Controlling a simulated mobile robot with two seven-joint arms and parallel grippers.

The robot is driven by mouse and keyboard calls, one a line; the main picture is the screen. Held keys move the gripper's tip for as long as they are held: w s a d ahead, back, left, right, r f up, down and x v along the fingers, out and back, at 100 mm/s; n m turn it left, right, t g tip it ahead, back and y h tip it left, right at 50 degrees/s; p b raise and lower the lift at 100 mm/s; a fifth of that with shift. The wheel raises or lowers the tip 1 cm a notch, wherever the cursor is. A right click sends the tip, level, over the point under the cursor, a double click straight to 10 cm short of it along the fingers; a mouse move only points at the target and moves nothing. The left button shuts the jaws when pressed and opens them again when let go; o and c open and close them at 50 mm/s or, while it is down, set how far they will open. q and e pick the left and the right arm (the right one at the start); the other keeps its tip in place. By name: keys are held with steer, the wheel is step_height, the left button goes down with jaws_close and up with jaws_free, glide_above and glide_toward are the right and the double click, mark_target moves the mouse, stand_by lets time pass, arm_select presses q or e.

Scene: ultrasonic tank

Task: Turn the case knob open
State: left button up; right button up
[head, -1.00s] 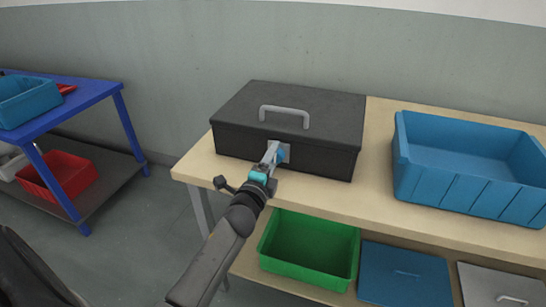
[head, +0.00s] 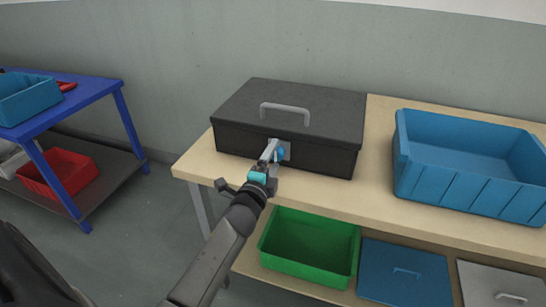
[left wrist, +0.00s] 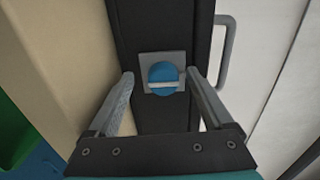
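A black case (head: 250,140) with a grey handle (head: 284,112) on its closed lid stands on the wooden bench. A round blue knob (head: 282,154) sits on a light plate on its front face. In the left wrist view the knob (left wrist: 163,73) has a pale bar across it, lying level in the picture. My left gripper (head: 270,150) is at the case front by the knob. In the left wrist view my left gripper (left wrist: 160,76) is open, one finger on each side of the knob, with gaps between. My right gripper is not in view.
A large blue bin (head: 470,195) stands on the bench (head: 375,190) to the right of the case. Below are a green bin (head: 310,255) and a blue lidded box (head: 405,275). A blue table (head: 75,100) stands at the left.

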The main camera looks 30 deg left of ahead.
arm_select(q)
steer(key=shift+r, duration=0.15)
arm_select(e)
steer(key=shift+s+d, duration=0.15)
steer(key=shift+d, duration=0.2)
arm_select(q)
steer(key=shift+s+d, duration=0.15)
steer(key=shift+s, duration=0.4)
steer(key=p+v, duration=0.2)
steer(key=v, duration=1.2)
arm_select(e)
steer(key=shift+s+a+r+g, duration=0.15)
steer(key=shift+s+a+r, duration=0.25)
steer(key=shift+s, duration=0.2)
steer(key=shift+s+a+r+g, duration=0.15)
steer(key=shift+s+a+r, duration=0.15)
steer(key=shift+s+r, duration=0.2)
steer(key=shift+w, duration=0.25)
